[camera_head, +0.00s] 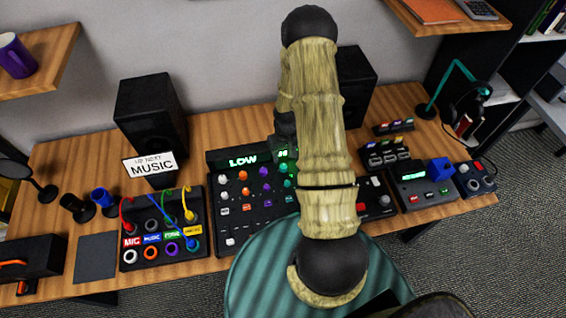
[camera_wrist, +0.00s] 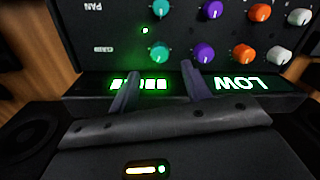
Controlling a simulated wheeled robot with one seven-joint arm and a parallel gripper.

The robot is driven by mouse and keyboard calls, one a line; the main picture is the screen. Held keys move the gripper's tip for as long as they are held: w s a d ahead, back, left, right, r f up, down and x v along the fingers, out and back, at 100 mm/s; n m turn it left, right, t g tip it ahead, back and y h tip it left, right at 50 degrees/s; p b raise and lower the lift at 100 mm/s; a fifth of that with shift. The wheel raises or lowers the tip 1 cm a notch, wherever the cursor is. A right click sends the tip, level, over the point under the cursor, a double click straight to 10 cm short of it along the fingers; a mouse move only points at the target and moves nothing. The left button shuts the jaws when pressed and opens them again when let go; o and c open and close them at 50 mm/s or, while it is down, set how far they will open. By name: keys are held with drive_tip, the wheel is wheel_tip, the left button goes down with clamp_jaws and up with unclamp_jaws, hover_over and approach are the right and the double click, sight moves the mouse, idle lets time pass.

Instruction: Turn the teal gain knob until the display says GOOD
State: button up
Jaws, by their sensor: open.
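The mixer (camera_head: 226,228) stands on the desk. Its display (camera_head: 243,160) reads LOW in green; in the wrist view the display (camera_wrist: 243,84) appears upside down. Two teal knobs show: one (camera_wrist: 157,55) is just beyond and between my fingertips, and another (camera_wrist: 161,8) is at the top edge. In the head view, teal knobs (camera_head: 288,184) sit just left of my arm. Which one is the gain knob is not readable. My gripper (camera_wrist: 161,67) is open, its fingers over the display strip, with nothing visibly held. My arm hides part of the mixer's right side.
Purple (camera_wrist: 204,54), orange and white knobs stand close beside the teal ones. Two black speakers (camera_head: 150,118) stand behind the mixer. A patch box (camera_head: 160,258) with coloured cables is to the left. A small device (camera_head: 424,190) is to the right.

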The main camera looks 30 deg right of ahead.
sight(283, 166)
drive_tip(key=shift+a+f+p, duration=0.15)
drive_tip(key=shift+f+p, duration=0.5)
drive_tip(key=shift+f, duration=2.55)
drive_tip(key=c, duration=1)
